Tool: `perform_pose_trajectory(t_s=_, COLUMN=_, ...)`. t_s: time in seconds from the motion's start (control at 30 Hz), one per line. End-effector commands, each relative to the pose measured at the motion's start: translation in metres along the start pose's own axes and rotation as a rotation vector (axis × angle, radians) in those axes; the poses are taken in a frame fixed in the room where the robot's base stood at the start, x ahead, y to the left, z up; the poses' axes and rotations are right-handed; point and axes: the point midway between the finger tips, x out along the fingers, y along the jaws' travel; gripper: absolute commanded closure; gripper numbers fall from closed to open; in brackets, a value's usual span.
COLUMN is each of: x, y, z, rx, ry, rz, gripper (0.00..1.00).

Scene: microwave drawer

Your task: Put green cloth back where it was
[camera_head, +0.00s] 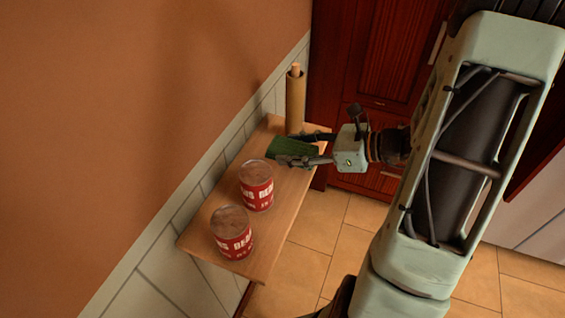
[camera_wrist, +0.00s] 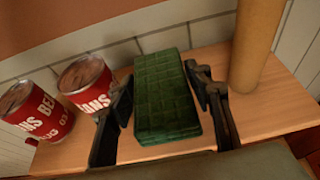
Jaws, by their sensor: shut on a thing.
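The green cloth (camera_head: 292,149) is a folded, dark green quilted block at the far part of the wooden shelf (camera_head: 212,208). In the wrist view the cloth (camera_wrist: 165,95) lies lengthwise between my two fingers. My gripper (camera_head: 292,149) reaches in from the right, with one finger on each side of the cloth, and is shut on it. My gripper (camera_wrist: 163,95) also shows in the wrist view. The cloth is at or just above the shelf surface; I cannot tell whether it touches.
Two red bean cans (camera_head: 256,186) (camera_head: 232,232) stand on the near part of the shelf. A brown paper roll (camera_head: 295,100) stands upright just beyond the cloth. The wall (camera_head: 150,110) runs along the left, and dark red cabinets (camera_head: 375,60) stand behind.

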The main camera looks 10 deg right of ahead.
Motion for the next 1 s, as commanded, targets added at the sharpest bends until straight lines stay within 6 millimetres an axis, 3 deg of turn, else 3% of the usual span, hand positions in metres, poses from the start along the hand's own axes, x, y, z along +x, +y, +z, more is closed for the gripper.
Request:
perform_pose_trajectory(t_s=0.1, x=0.021, y=-0.001, z=-0.011, rx=0.001, ry=-0.001, rz=0.003, gripper=0.71)
perform_pose_trajectory(t_s=0.4, x=0.046, y=-0.004, z=-0.026, rx=0.001, ry=-0.001, rz=0.002, gripper=0.71)
perform_pose_trajectory(t_s=0.6, x=0.053, y=-0.004, z=-0.047, rx=0.0, ry=-0.001, rz=0.0, gripper=0.71)
perform_pose_trajectory(t_s=1.0, x=0.055, y=-0.004, z=-0.053, rx=-0.002, ry=-0.001, rz=-0.001, gripper=0.71)
